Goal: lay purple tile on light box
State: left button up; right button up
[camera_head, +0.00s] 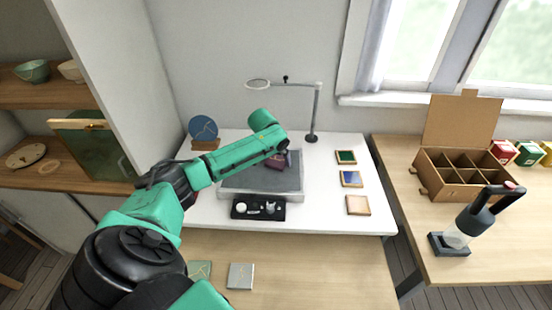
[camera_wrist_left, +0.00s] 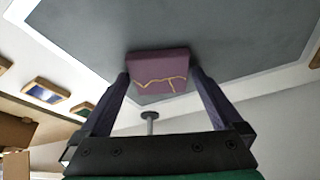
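The purple tile (camera_wrist_left: 158,75) with a gold seam sits between the two fingers of my left gripper (camera_wrist_left: 158,85), which is shut on it. In the head view the tile (camera_head: 279,162) shows only in part, below my left gripper (camera_head: 284,154). The light box (camera_head: 238,183) is a grey slab with a pale border on the white table; it fills the top of the wrist view (camera_wrist_left: 225,28). The tile is over the light box's right part, at or close to its surface; I cannot tell whether it touches. My right gripper is not in view.
A black tray (camera_head: 258,208) with small items sits in front of the light box. A green tile (camera_head: 345,157), blue tile (camera_head: 351,179) and pale tile (camera_head: 358,205) lie to the right. A magnifier lamp (camera_head: 314,110) stands behind. A divided box (camera_head: 455,175) is farther right.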

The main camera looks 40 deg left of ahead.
pick_arm(q)
jog(key=v, duration=1.2)
jog(key=shift+r+b, duration=0.15)
jog(key=shift+b, duration=0.25)
